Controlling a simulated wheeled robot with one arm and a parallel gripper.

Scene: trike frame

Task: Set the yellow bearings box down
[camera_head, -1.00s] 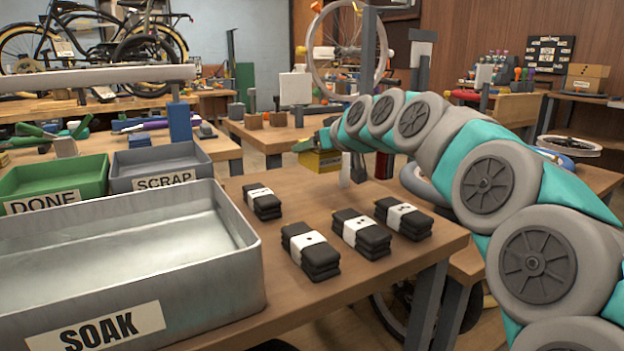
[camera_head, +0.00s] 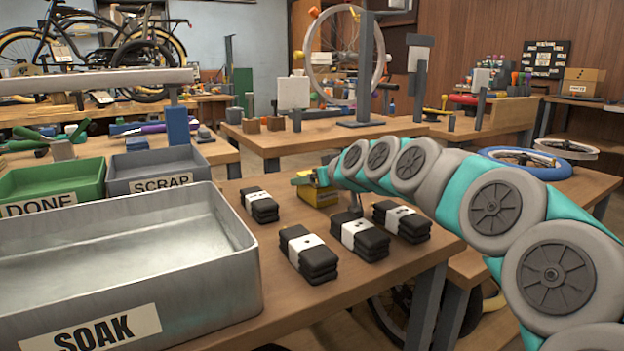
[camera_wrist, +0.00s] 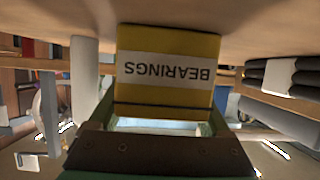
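The yellow bearings box (camera_head: 322,197) is at the back of the near table, behind the black bundles. In the wrist view, the box (camera_wrist: 165,98) fills the middle, its white BEARINGS label upside down. My gripper (camera_head: 308,180) reaches it from above. In the wrist view, the green fingers are on both sides of the box, and the gripper looks shut on it. The box's lower edge is at or very close to the brown tabletop (camera_wrist: 255,20); I cannot tell whether it touches.
Several black bundles with white bands (camera_head: 309,254) lie in front of the box. A metal SOAK tray (camera_head: 235,268) fills the left of the table. Green DONE (camera_head: 80,180) and grey SCRAP (camera_head: 160,166) bins stand behind it. Some bare tabletop lies between the tray and the bundles.

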